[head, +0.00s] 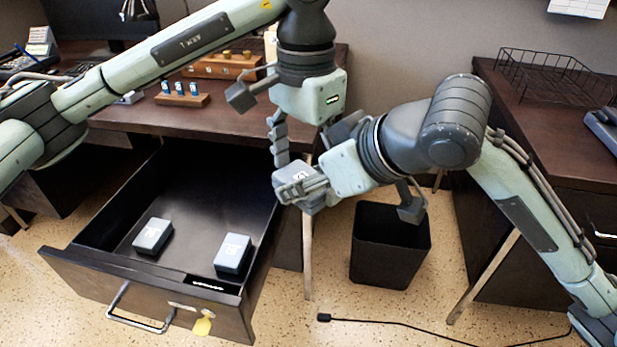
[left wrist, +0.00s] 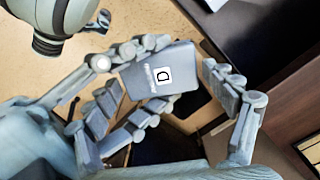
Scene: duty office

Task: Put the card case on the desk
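A small grey card case (left wrist: 160,77) with a white square marked D is held in the air, above and to the right of the open drawer; in the head view it (head: 293,172) is partly hidden by fingers. My right gripper (left wrist: 138,80) reaches in from the left of the left wrist view, with its fingers against the case's two edges. My left gripper (head: 308,145) points down over the case from above. Its fingers are spread on either side, with a gap on the right side. The desk (head: 130,117) stands behind, with its drawer (head: 190,180) pulled out.
Two similar grey cases (head: 152,235) (head: 232,252) lie in the drawer. A wooden block with blue-topped pieces (head: 183,97) and a wooden box (head: 220,66) stand on the desk. A black bin (head: 390,250) stands on the floor. A second desk (head: 545,120) carries a wire tray (head: 555,75).

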